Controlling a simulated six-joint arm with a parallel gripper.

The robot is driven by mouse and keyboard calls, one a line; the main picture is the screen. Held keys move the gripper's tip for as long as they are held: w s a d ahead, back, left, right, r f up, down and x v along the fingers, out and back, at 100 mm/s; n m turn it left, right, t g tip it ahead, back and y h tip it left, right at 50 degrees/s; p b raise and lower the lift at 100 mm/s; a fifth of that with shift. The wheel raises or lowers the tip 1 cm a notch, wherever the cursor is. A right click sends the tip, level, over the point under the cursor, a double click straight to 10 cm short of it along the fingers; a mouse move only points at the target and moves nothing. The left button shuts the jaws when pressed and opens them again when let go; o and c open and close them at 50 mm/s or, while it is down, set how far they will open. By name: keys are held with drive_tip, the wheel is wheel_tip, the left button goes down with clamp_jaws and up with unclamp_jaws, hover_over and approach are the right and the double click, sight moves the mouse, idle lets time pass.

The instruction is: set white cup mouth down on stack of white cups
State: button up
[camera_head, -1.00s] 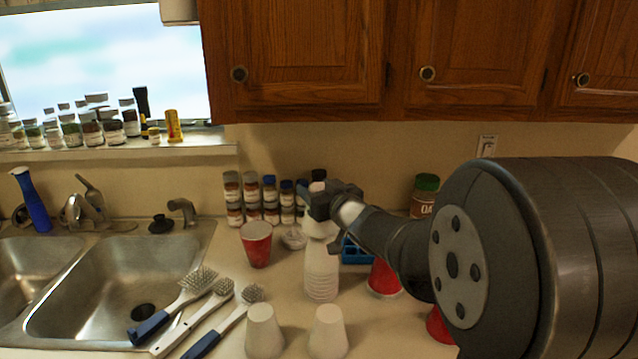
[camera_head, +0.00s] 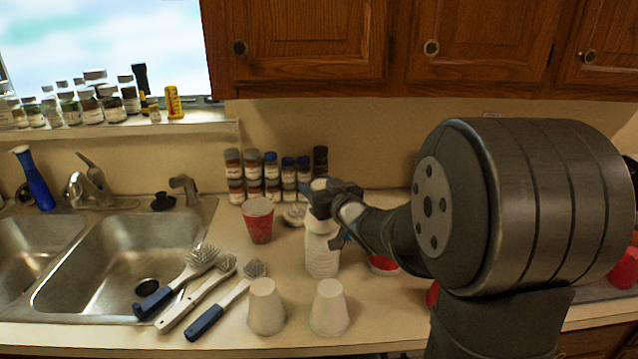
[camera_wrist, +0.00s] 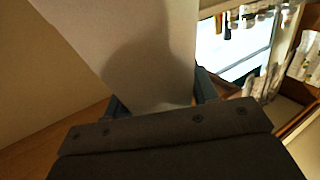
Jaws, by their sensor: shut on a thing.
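My gripper (camera_head: 328,196) is shut on a white cup (camera_head: 321,222), directly above the stack of white cups (camera_head: 322,258) in the head view. The held cup appears mouth down and close to the stack top; I cannot tell whether they touch. In the wrist view, my two fingers (camera_wrist: 160,95) lie on either side of the white cup (camera_wrist: 150,50), which fills the upper middle. The stack cannot be made out there. Two more white cups stand mouth down at the front, one at left (camera_head: 266,306) and one at right (camera_head: 329,308).
A red cup (camera_head: 258,220) stands left of the stack, with spice jars (camera_head: 271,178) behind. Brushes (camera_head: 205,292) lie on the counter beside the sink (camera_head: 110,262). Another red cup (camera_head: 383,267) is partly behind my arm. Cabinets (camera_head: 310,50) hang above.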

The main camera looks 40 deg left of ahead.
drive_tip(key=shift+f, duration=0.95)
idle(0.5)
drive_tip(key=o, duration=1)
drive_tip(key=v, duration=1.7)
drive_tip(key=shift+d, duration=0.25)
drive_tip(key=shift+a, duration=0.1)
drive_tip(key=x, duration=1.7)
drive_tip(key=shift+a, duration=0.15)
drive_tip(key=shift+r, duration=0.1)
